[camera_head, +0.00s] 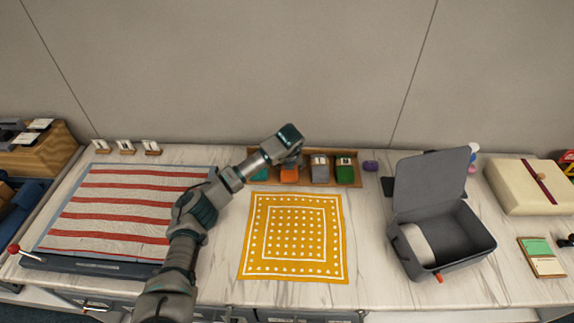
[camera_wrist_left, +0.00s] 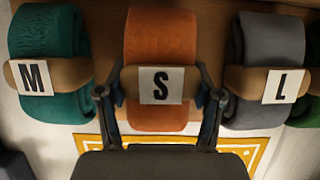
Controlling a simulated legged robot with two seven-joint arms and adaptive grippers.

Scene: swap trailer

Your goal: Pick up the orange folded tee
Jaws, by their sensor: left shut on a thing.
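The orange folded tee (camera_wrist_left: 160,55) stands in the middle of the left wrist view, with a tan band and a white card marked S around it. In the head view the orange tee (camera_head: 289,175) is partly hidden by my left arm. My left gripper (camera_wrist_left: 160,105) has one finger on each side of the orange tee's lower part and is shut on it. In the head view the gripper (camera_head: 291,160) is over the tee, its fingers mostly hidden. My right gripper is not in view.
A teal tee marked M (camera_wrist_left: 45,60) and a grey tee marked L (camera_wrist_left: 268,65) stand close on either side. They share a brown tray (camera_head: 357,182). A yellow dotted cloth (camera_head: 256,235) lies in front. An open grey case (camera_head: 465,262) is at right, a striped panel (camera_head: 125,210) at left.

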